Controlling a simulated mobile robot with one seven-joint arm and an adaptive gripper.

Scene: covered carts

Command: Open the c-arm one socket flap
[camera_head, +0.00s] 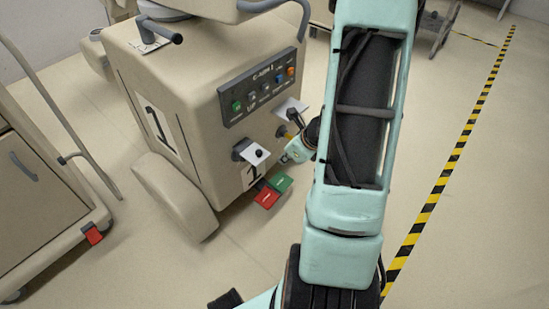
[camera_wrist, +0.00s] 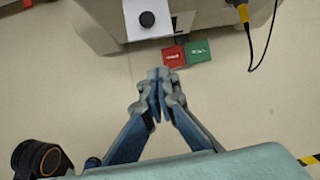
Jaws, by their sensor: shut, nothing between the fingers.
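The C-arm one cart (camera_head: 190,90) is a beige covered unit with a "C-ARM 1" button panel (camera_head: 262,86) and a number 1 on its side. Below the panel, a white flap with a black knob (camera_head: 255,152) sits at a dark socket box (camera_head: 240,148). The flap also shows at the top of the wrist view (camera_wrist: 147,22); I cannot tell how far it is open. My gripper (camera_wrist: 160,76) is shut and empty, apart from the flap and below it in the wrist view. In the head view my gripper (camera_head: 294,152) is right of the flap, partly hidden by my arm.
Red (camera_head: 267,197) and green (camera_head: 281,182) pedals lie at the cart's foot. A yellow cable (camera_wrist: 243,12) hangs from the cart, right of the flap. Another white plate (camera_head: 290,108) is further right. A second cart (camera_head: 35,190) stands left.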

